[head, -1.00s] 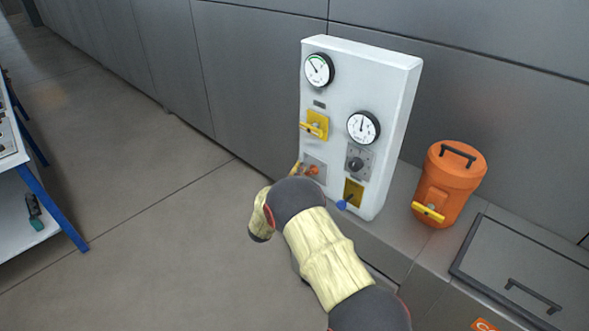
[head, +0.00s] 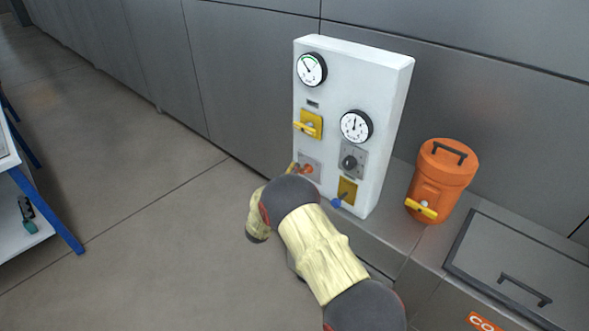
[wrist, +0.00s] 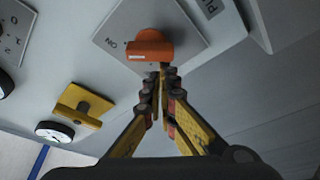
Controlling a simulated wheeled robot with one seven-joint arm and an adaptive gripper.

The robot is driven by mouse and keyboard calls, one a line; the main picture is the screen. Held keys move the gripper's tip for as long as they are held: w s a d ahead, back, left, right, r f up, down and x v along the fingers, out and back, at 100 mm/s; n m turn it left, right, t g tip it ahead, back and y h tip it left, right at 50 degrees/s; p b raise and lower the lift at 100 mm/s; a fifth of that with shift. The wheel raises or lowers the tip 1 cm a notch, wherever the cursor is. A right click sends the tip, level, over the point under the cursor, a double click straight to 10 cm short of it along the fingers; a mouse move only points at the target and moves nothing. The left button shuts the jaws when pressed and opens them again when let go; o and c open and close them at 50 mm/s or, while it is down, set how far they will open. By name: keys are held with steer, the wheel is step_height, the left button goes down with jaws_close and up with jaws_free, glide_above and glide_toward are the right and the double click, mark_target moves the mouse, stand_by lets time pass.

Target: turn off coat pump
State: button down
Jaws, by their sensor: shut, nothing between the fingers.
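The orange rotary knob (head: 308,169) sits on a grey square plate low on the left of the white control panel (head: 329,77). In the wrist view the orange knob (wrist: 150,45) has a raised bar with a white mark, and the letters ON appear upside down beside it on the plate (wrist: 185,20). A partly cut-off label starting "Pu" is near the plate. My gripper (wrist: 163,72) is shut and empty, its tips just below the knob in that view; contact is unclear. In the head view my gripper (head: 293,169) is mostly hidden behind my wrist.
The panel also carries two gauges (head: 311,69) (head: 356,126), a yellow lever (head: 307,125), a black knob (head: 349,163) and a blue-tipped lever (head: 338,202). An orange canister (head: 440,180) stands on the ledge to the right. Open floor (head: 130,190) lies left.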

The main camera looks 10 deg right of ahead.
steer(key=shift+f+n+y+p, duration=0.15)
steer(key=shift+n+y+p, duration=0.25)
steer(key=shift+n+p, duration=0.7)
steer(key=shift+f+n+y+p, duration=0.1)
steer(key=shift+n+y+p, duration=0.2)
steer(key=shift+n+p, duration=0.9)
steer(key=f+n+g+p, duration=0.1)
steer(key=n+p, duration=0.1)
steer(key=p, duration=0.1)
steer(key=f+n+y+p, duration=0.1)
steer(key=n+p, duration=0.1)
steer(key=n, duration=0.1)
steer(key=n+g+p, duration=0.1)
steer(key=n+p, duration=0.2)
steer(key=shift+s+d+f+g+y+p, duration=0.25)
steer(key=shift+s+f+g+y+p, duration=0.05)
steer(key=shift+s+f+y+p, duration=0.1)
steer(key=shift+f, duration=0.1)
